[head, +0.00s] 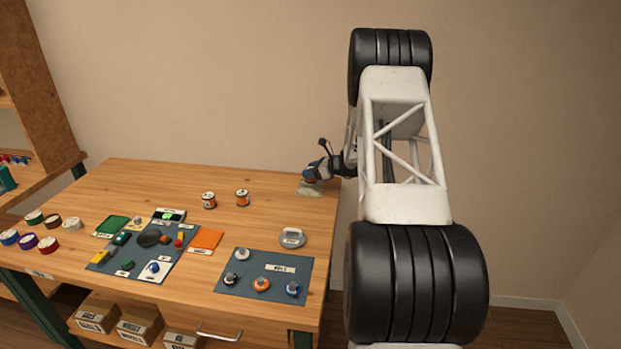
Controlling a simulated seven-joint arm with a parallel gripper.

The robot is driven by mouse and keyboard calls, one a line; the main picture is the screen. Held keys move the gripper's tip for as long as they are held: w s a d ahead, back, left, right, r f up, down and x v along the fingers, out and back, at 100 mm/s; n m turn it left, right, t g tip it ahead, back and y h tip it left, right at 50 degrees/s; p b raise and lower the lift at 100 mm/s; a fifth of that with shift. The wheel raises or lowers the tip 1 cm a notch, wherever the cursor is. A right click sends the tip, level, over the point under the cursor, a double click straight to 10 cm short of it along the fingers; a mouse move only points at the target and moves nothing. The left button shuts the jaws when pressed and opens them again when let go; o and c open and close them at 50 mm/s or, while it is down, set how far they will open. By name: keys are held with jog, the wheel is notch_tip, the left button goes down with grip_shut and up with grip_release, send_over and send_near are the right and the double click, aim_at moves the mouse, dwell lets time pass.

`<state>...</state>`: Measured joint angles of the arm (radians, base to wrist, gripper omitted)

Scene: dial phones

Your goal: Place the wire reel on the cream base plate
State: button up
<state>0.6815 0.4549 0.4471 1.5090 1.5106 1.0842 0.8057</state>
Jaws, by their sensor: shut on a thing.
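My gripper (312,176) is at the far right end of the table, low over a pale cream plate (311,191). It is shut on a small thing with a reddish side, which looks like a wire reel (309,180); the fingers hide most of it. I cannot tell whether the reel touches the plate. Two other reels with orange-red wire and pale ends, one on the left (208,201) and one on the right (242,198), stand upright on the bare wood at the back middle.
A blue-grey mat (225,287) with several small dial parts lies at the front right, with a grey-white rounded piece (292,237) behind it. Another mat (138,262) with parts, a green tray (112,226) and several tape rolls (47,245) fill the left.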

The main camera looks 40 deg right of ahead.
jog(key=shift+w+d, duration=0.35)
jog(key=shift+w, duration=0.25)
jog(key=shift+f, duration=0.15)
jog(key=shift+f, duration=1.65)
jog(key=shift+f, duration=0.1)
jog(key=o, duration=1)
jog(key=shift+c, duration=0.2)
jog(key=shift+s, duration=0.1)
jog(key=v, duration=1.2)
